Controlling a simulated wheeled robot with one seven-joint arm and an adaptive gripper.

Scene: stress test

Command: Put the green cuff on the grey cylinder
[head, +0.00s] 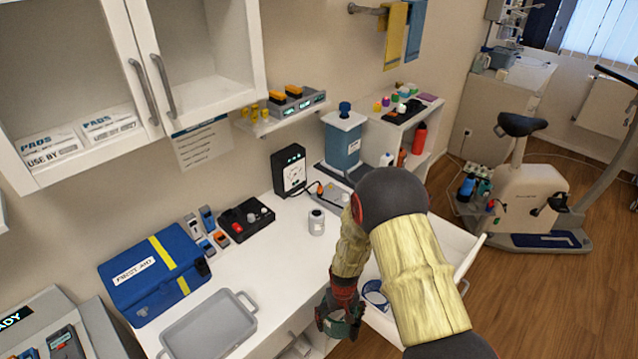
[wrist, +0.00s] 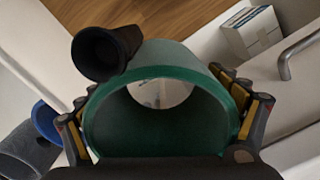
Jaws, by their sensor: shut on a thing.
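My gripper (head: 341,312) is shut on the green cuff (head: 343,328), low in front of the counter beside the open drawer. In the wrist view the cuff (wrist: 165,58) is a wide green ring between the two fingers, its opening towards the camera. A black tube-like piece (wrist: 106,52) lies against its upper left edge. A small grey-white container (head: 316,222) stands upright on the counter, apart from the gripper. A dark grey rounded thing (wrist: 25,150) shows at the lower left of the wrist view; I cannot tell which of these is the grey cylinder.
The open white drawer (head: 466,262) holds a blue ring (head: 375,294), partly hidden by my arm. A grey tray (head: 208,327), a blue first-aid box (head: 153,270) and a black meter (head: 290,170) stand on the counter.

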